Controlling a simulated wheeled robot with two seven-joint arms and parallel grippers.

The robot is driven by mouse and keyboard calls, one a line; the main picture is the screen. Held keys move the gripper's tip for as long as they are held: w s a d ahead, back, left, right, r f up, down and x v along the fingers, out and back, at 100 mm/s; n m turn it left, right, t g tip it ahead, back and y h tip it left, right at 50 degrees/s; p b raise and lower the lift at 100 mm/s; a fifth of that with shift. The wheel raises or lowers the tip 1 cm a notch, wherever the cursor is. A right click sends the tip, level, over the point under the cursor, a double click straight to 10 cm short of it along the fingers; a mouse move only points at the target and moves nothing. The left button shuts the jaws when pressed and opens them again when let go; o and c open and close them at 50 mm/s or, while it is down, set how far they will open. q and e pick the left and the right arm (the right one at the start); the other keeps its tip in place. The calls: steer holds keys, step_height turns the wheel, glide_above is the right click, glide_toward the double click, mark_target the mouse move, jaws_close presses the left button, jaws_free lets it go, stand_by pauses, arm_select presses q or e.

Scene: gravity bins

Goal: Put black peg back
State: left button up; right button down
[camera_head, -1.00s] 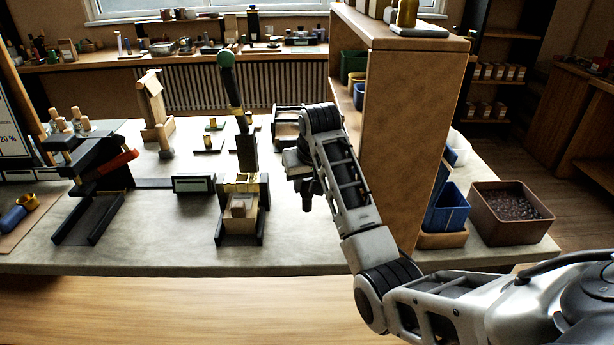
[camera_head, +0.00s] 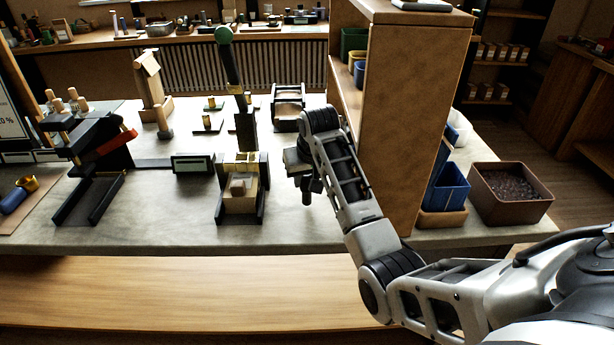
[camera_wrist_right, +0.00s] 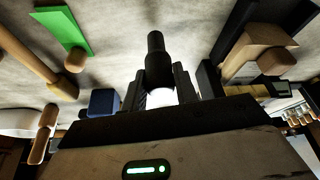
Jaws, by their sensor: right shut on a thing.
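My right gripper (camera_head: 306,183) is shut on a black peg (camera_head: 306,198) and holds it above the table, left of the tall wooden shelf. In the right wrist view the black peg (camera_wrist_right: 155,58) stands out beyond the two dark fingers of the gripper (camera_wrist_right: 160,84), with a pale spot at its base. The peg looks clear of other things. My left gripper is not in view.
A black-sided chute with a wooden block (camera_head: 238,188) and a green-knobbed lever (camera_head: 223,35) stand left of the gripper. The wooden shelf (camera_head: 405,130) is close on the right. A brown bin of dark pellets (camera_head: 510,215) is farther right. Grey tabletop (camera_head: 290,228) is bare in front.

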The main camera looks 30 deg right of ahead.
steer(key=shift+f, duration=0.45)
steer(key=c, duration=1)
jaws_free()
steer(key=v, duration=1.2)
